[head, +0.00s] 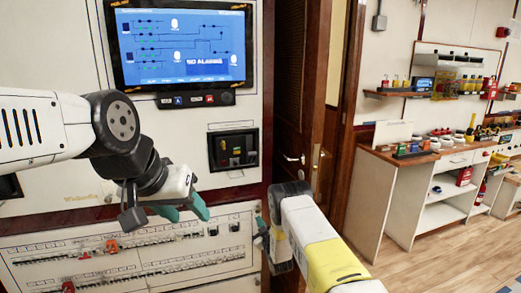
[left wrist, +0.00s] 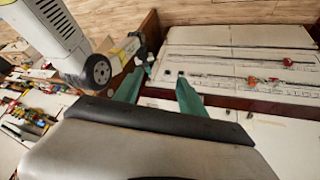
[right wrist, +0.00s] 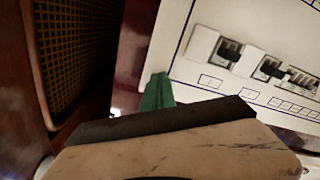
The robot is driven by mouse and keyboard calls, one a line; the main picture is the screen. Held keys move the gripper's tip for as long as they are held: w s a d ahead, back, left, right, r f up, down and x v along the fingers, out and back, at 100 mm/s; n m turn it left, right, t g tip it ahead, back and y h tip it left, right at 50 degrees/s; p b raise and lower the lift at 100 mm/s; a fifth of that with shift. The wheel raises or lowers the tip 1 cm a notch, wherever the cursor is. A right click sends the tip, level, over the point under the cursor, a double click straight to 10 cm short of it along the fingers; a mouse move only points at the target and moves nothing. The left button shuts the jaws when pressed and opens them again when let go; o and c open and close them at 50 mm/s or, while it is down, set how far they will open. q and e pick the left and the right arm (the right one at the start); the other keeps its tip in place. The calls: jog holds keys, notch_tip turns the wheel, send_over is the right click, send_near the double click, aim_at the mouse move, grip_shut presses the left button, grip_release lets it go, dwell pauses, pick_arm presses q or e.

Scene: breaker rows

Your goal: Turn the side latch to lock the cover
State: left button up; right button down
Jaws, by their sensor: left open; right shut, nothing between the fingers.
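The white breaker panel (head: 135,282) is low on the wall at the left, with rows of breakers. It shows at the top right of the left wrist view (left wrist: 240,38). In the right wrist view its edge (right wrist: 180,72) and a few breakers (right wrist: 228,52) appear at close range. I cannot make out a separate cover or side latch. My left gripper (head: 188,208) is open and empty in front of the panel's top edge; its spread green fingers show in the left wrist view (left wrist: 160,92). My right gripper (head: 262,230) is shut and empty by the panel's right edge, its fingertips (right wrist: 157,92) together.
A screen (head: 182,45) is mounted above, with a small recessed black switch box (head: 233,149) below it. A brown wooden door (head: 300,100) stands just right of the panel. A workbench (head: 400,170) with many small items is farther right, with open floor in front.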

jog(key=shift+v, duration=2.3)
jog(key=shift+w+d, duration=0.1)
jog(key=shift+d, duration=0.1)
